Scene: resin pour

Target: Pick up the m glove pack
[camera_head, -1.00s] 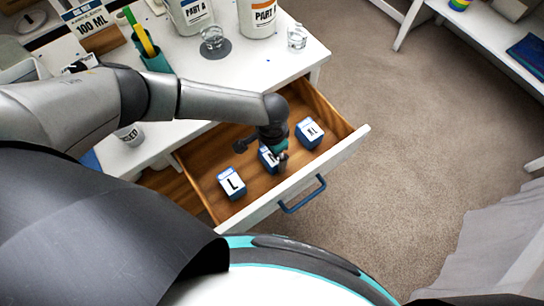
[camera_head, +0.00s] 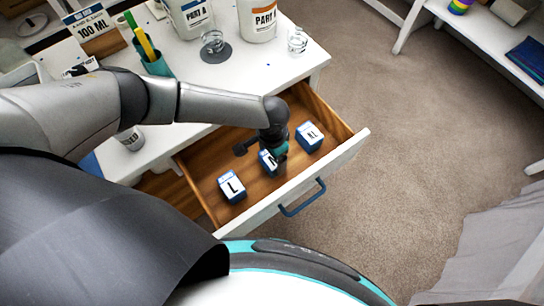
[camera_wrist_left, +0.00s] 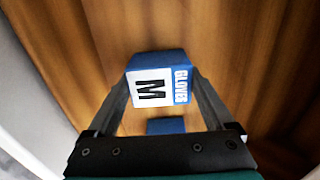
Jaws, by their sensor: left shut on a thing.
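The M glove pack (camera_head: 266,162) is a small blue and white box in the open drawer, between the L and XL packs. In the head view my left gripper (camera_head: 279,160) covers part of it. In the left wrist view the M glove pack (camera_wrist_left: 158,85) shows its "M" and "GLOVES" label between the two fingers. My left gripper (camera_wrist_left: 160,100) is shut on it, one finger on each side. I cannot tell whether the pack is off the drawer floor. My right gripper is not in view.
The L pack (camera_head: 232,185) lies to the left and the XL pack (camera_head: 309,136) to the right in the wooden drawer (camera_head: 205,165). The drawer's white front has a blue handle (camera_head: 302,197). Cups and resin containers stand on the white table (camera_head: 255,72) behind.

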